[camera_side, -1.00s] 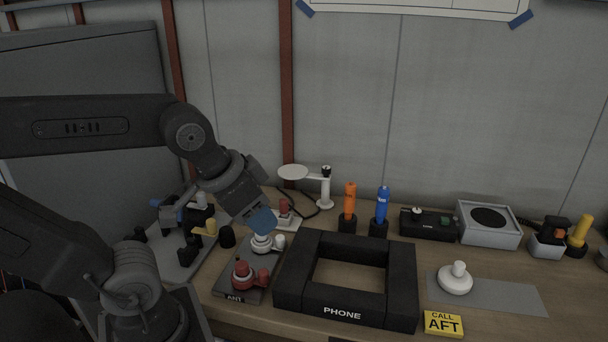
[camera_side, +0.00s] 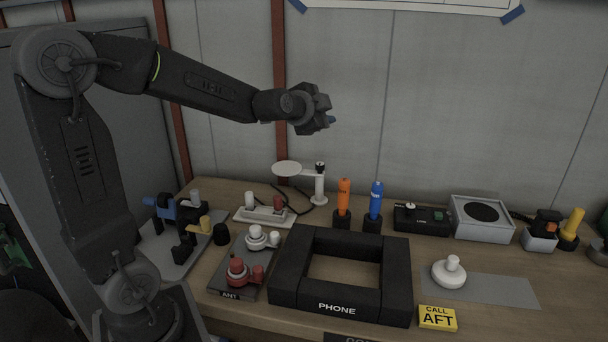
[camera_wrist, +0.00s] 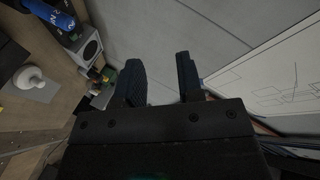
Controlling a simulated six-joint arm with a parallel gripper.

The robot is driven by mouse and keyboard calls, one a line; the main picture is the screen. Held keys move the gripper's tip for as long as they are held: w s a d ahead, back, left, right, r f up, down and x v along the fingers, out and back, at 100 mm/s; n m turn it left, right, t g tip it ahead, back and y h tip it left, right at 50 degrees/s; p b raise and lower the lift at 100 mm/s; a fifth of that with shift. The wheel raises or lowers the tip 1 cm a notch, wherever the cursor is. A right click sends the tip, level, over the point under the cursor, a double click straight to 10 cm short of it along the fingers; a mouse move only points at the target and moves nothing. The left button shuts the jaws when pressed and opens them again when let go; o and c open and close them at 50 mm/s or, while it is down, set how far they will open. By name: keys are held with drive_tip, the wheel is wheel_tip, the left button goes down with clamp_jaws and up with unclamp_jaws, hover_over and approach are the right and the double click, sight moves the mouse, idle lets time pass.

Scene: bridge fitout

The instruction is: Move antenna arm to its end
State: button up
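A white post with a side arm carrying a flat round disc (camera_side: 287,168) stands at the back of the bench; the arm points left from the post (camera_side: 320,185). A dark plate marked ANT (camera_side: 231,295) lies front left, bearing a red knob (camera_side: 237,270) and a white knob (camera_side: 256,238), each with a side handle toward the right. Which of these is the antenna arm I cannot tell for sure. My gripper (camera_side: 326,117) is high above the bench, over and behind the disc. In the wrist view my gripper (camera_wrist: 160,82) has its fingers apart with nothing between them.
A black PHONE frame (camera_side: 396,285) sits mid-bench. Behind it stand an orange torch (camera_side: 343,197) and a blue one (camera_side: 376,202). A small white base (camera_side: 264,216) with white and red pegs lies near the post. The wall (camera_side: 450,110) is close behind my gripper.

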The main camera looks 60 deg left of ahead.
sight(304, 172)
drive_tip(key=w+a+f+m+y, duration=0.15)
drive_tip(key=a+y, duration=0.25)
drive_tip(key=a, duration=0.4)
drive_tip(key=w+a+f+m+y, duration=0.1)
drive_tip(key=a+f+y, duration=0.15)
drive_tip(key=a, duration=0.45)
wheel_tip(304, 172, down, 23)
drive_tip(key=shift+n+y, duration=0.25)
drive_tip(key=shift+y, duration=0.1)
drive_tip(key=x, duration=0.6)
drive_tip(key=shift+w+a+f, duration=0.1)
drive_tip(key=shift+w+a, duration=0.15)
drive_tip(key=c, duration=0.6)
drive_tip(key=shift+f, duration=0.1)
clamp_jaws()
